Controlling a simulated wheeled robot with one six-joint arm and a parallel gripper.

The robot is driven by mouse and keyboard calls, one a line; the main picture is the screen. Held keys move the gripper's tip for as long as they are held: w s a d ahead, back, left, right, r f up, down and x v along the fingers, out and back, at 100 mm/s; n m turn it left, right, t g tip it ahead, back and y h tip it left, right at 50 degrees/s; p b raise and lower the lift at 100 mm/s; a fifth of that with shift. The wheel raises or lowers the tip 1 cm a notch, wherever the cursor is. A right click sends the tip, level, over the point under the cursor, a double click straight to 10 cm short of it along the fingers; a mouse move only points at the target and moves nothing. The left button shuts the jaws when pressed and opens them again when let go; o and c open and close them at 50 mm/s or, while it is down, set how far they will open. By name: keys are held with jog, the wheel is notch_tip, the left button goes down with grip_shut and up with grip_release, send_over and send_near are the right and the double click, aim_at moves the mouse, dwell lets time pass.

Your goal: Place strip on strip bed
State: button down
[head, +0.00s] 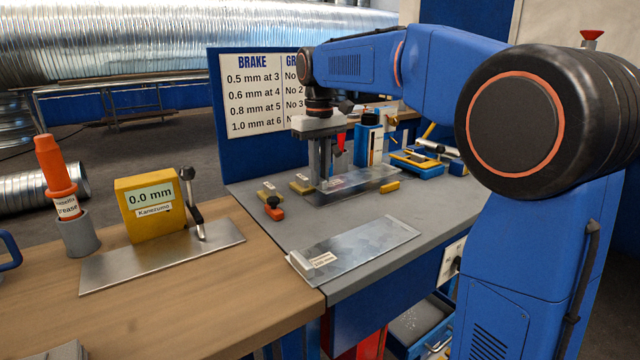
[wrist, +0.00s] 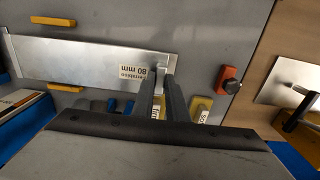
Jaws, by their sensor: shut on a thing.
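My gripper (head: 322,184) points straight down over the grey bench. Its fingers (wrist: 166,84) are shut at the right end of a flat metal strip in the wrist view. This strip (wrist: 75,55) is shiny, with a white "80 mm" label near the held end. It also shows in the head view (head: 375,179), lying level, low over the bench. I cannot tell whether it touches the surface beneath. Yellow blocks (wrist: 52,20) flank it on both long sides. The strip bed is not clearly distinguishable; the strip may hide it.
A second labelled metal plate (head: 365,248) lies nearer on the bench. An orange knobbed piece (head: 274,209) and small yellow labelled pieces (head: 270,191) lie left of my gripper. A yellow gauge (head: 148,207) stands on the wooden top. Blue tool trays (head: 415,163) are behind right.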

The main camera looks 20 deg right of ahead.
jog(key=shift+f, duration=1.45)
jog(key=c, duration=1.7)
grip_release()
jog(key=shift+f, duration=0.1)
jog(key=shift+c, duration=0.2)
notch_tip(320, 180, up, 12)
